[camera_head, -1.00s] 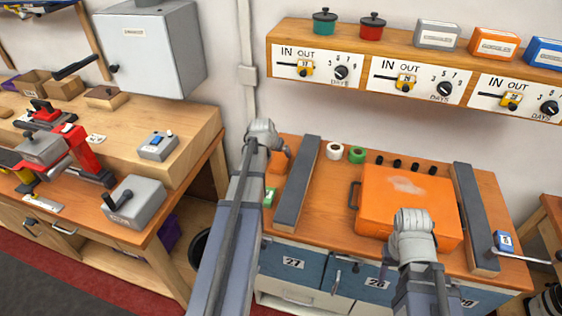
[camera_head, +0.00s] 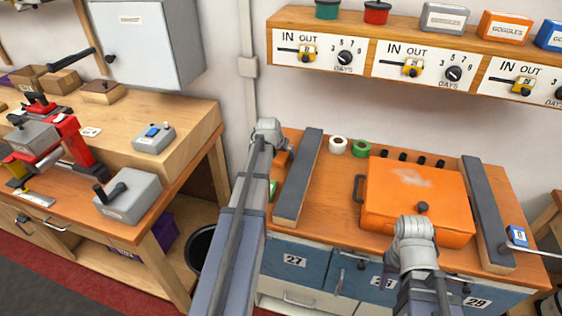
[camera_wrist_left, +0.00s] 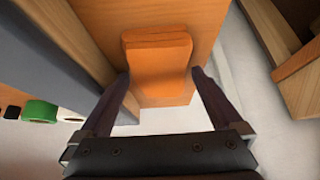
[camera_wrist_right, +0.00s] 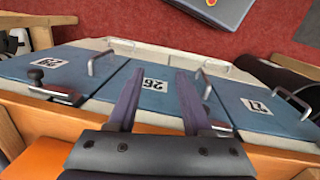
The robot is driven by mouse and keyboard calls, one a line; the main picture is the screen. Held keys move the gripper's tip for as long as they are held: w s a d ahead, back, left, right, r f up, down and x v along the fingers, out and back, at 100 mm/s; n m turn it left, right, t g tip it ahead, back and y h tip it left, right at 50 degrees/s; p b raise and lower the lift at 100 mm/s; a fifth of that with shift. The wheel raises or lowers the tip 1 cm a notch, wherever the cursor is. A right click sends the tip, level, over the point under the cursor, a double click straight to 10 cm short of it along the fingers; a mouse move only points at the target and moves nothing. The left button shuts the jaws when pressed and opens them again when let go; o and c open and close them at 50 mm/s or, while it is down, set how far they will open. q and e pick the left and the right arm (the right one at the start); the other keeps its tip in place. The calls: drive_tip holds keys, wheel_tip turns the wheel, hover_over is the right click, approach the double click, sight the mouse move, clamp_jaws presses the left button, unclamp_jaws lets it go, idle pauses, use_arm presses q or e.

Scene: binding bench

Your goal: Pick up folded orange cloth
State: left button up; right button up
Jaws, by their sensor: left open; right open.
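The folded orange cloth (camera_wrist_left: 158,62) lies on the orange-brown bench top near its edge, as the left wrist view shows. My left gripper (camera_wrist_left: 161,74) is open over it, with one finger on either side of the cloth's lower part. I cannot tell if the fingers touch it. In the head view only a small piece of the cloth (camera_head: 282,160) shows beside my left wrist, which hides the rest. My right gripper (camera_wrist_right: 160,74) is open and empty, over the front of the blue cabinet doors (camera_wrist_right: 150,92).
A large orange case (camera_head: 415,190) with a black knob lies between two dark grey bars (camera_head: 298,180) (camera_head: 486,212). White and green rolls (camera_head: 338,146) stand behind. A shelf (camera_head: 420,50) hangs above. A wooden workbench (camera_head: 110,120) stands at left, with a gap between.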

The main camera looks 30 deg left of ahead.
sight(280, 154)
use_arm(q)
drive_tip(key=shift+c, duration=0.2)
drive_tip(key=c, duration=1.1)
drive_tip(key=shift+r, duration=0.1)
wheel_tip(280, 154, up, 10)
drive_tip(key=p, duration=1)
drive_tip(key=o, duration=0.8)
drive_tip(key=shift+c, duration=0.2)
drive_tip(key=c, duration=0.6)
